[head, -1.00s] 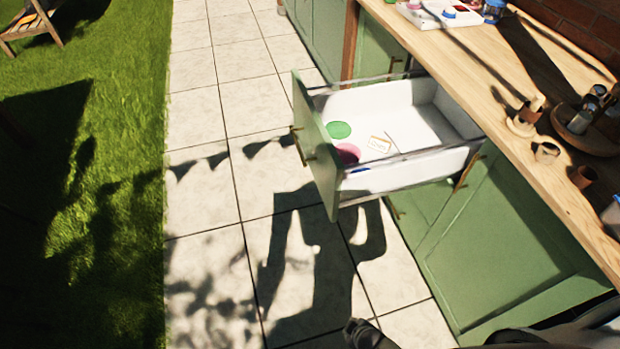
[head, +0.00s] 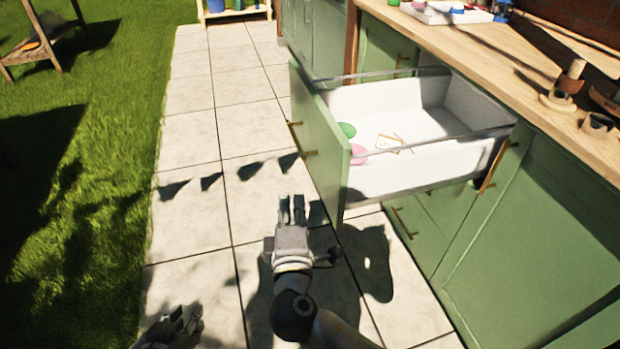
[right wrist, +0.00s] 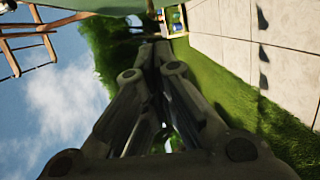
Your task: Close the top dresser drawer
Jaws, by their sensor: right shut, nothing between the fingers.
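The top dresser drawer (head: 408,110) is pulled far out of the green dresser (head: 530,215) in the head view. Its green front panel (head: 325,140) faces left and has brass handles. Its white inside holds a green disc (head: 347,130), a pink disc (head: 357,154) and a small card with thin sticks (head: 390,142). My right gripper (head: 292,200) is shut and empty, in front of the panel's near end, apart from it. In the right wrist view its fingers (right wrist: 155,50) meet at the tips. My left gripper (head: 182,318) is partly cut off at the bottom edge.
The wooden countertop (head: 480,50) carries a tray with paints (head: 445,12) and small pots (head: 597,125). Pale paving (head: 200,185) in front of the drawer is clear. Grass (head: 80,200) lies to the left, with a wooden chair (head: 45,45). A low shelf (head: 233,14) stands at the far end.

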